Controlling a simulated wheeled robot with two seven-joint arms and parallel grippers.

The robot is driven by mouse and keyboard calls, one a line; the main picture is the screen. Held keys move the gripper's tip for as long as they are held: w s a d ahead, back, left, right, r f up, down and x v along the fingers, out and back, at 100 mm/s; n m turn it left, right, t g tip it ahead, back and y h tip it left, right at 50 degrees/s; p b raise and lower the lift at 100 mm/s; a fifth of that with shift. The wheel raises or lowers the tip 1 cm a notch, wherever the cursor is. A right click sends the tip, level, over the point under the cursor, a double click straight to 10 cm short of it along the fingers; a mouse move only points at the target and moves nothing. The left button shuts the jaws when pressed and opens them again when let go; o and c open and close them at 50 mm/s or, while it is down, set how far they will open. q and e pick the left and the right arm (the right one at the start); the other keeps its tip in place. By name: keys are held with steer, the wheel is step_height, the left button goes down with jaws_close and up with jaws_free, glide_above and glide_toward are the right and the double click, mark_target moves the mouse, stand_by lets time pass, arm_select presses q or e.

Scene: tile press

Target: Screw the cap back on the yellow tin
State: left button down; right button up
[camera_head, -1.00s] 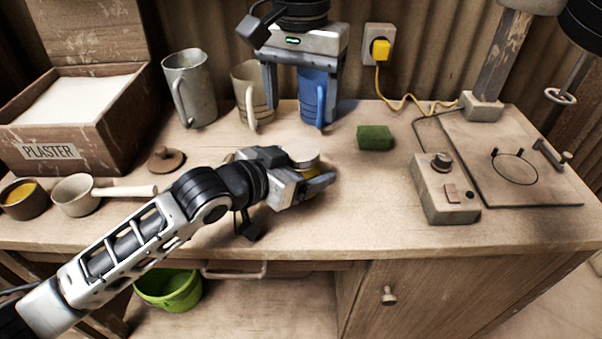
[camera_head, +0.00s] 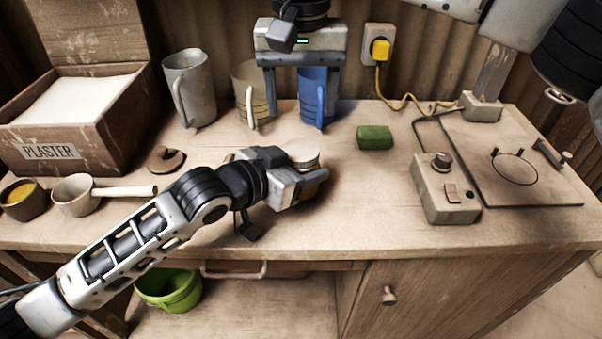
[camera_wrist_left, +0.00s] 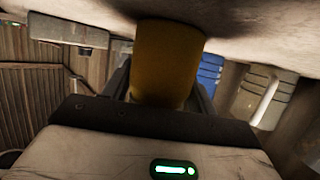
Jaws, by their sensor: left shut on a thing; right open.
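My left gripper (camera_head: 312,184) is shut on the yellow tin (camera_wrist_left: 168,62), near the middle of the bench. In the head view the gripper hides most of the tin. A pale round cap (camera_head: 303,149) with a ridged side shows at the top of the tin. I cannot tell how tightly it sits. The cap is not visible in the left wrist view. My right gripper (camera_head: 300,92) is open, fingers down, at the back of the bench. Its fingers are in front of or beside the blue jug (camera_head: 317,102); I cannot tell whether they touch it.
A beige jug (camera_head: 248,85) and a grey jug (camera_head: 190,90) stand at the back. A green sponge (camera_head: 375,137) lies right of the tin. A control box (camera_head: 445,190) stands further right. A wooden lid (camera_head: 165,159) and a white-handled pan (camera_head: 75,192) are at left.

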mark_target(301, 149)
steer(key=shift+f, duration=4)
steer(key=c, duration=0.8)
